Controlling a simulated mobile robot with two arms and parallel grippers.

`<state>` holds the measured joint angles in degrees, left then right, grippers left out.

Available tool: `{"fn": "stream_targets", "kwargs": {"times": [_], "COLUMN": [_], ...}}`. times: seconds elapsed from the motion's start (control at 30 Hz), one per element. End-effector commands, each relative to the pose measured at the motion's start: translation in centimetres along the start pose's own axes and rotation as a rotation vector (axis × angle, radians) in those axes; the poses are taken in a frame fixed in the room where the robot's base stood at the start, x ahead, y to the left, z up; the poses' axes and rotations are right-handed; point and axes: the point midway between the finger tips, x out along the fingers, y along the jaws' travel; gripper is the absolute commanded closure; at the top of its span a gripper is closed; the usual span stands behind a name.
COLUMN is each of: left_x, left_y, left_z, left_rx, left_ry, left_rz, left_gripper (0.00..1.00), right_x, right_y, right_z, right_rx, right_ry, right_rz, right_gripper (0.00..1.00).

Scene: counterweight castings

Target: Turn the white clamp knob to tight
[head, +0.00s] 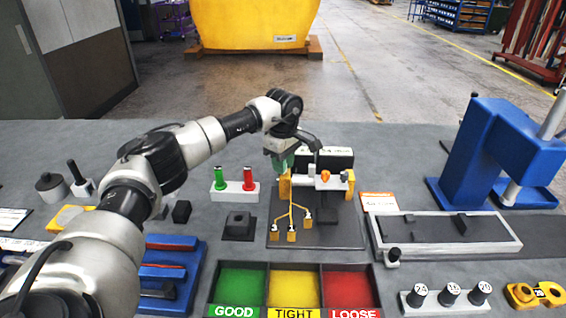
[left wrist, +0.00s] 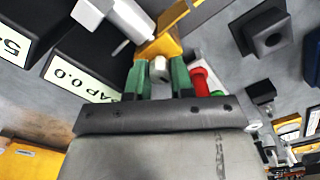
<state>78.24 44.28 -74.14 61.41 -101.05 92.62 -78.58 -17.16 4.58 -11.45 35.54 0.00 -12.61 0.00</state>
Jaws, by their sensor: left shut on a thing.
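My left gripper (head: 280,164) reaches down at the yellow clamp fixture (head: 284,187) on the bench. In the left wrist view its green fingers (left wrist: 159,82) are closed on a small pale knob (left wrist: 160,68), which I take as the white clamp knob. The knob sits in front of a yellow bracket (left wrist: 160,45). In the head view the fingers hide the knob, and I cannot read its turn angle. The fixture stands on a dark plate (head: 345,235) with a yellow branched part (head: 291,215). My right gripper is not in view.
A black gauge block (left wrist: 78,67) with a partly visible label stands beside the fixture. A green and red plug stand (head: 234,193) is left of it. A three-bin tray (head: 294,312), labelled GOOD, TIGHT and LOOSE, lies in front. A blue press (head: 500,150) stands at right.

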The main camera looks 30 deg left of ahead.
Motion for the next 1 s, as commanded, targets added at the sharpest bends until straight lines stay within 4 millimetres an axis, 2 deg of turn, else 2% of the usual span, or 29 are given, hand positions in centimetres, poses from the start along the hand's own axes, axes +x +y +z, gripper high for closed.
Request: {"fn": "stream_targets", "kwargs": {"times": [0.33, 0.9, 0.93, 1.0], "left_x": [-0.19, -0.19, -0.19, -0.17], "left_y": [0.08, 0.08, 0.08, 0.08], "left_z": [0.03, 0.04, 0.04, 0.04], "left_rx": [0.148, 0.178, 0.178, 0.177], "left_ry": [-0.002, -0.001, -0.001, -0.001], "left_rz": [0.005, 0.005, 0.005, 0.004], "left_gripper": [1.00, 1.00, 0.74, 0.64], "right_x": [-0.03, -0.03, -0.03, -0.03], "right_y": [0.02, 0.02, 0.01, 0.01], "right_z": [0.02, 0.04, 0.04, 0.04], "right_rx": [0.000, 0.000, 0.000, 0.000], "right_ry": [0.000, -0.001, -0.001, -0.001], "right_rz": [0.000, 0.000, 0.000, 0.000], "right_gripper": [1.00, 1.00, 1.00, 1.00]}}
